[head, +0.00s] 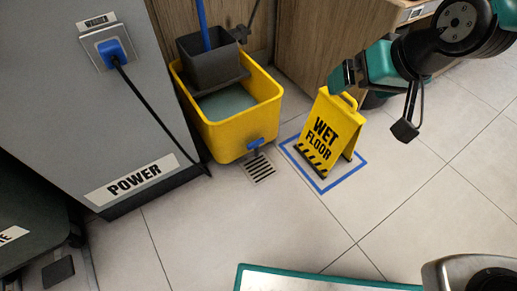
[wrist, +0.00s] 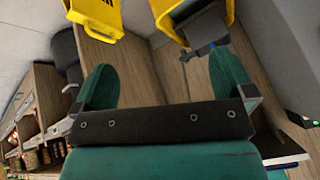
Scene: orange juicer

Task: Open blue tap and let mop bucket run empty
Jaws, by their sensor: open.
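The yellow mop bucket (head: 222,138) stands on the floor against the wooden panel, with grey-green water (head: 226,103) in it. The blue tap (head: 255,144) sits low on its front, above a floor drain (head: 259,168). A dark wringer (head: 212,68) and a blue mop handle (head: 203,22) rise at its back. My gripper (wrist: 165,75) is open and empty, with its teal fingers apart. In the head view it is up and right of the bucket, apart from it. The bucket's edge (wrist: 168,12) shows at the top of the wrist view; the tap cannot be made out there.
A yellow wet floor sign (head: 328,135) stands in a blue floor outline right of the drain, below my gripper. A grey power cabinet (head: 90,130) with a blue plug (head: 114,51) and black cable is on the left. The tiled floor (head: 215,230) in front is clear.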

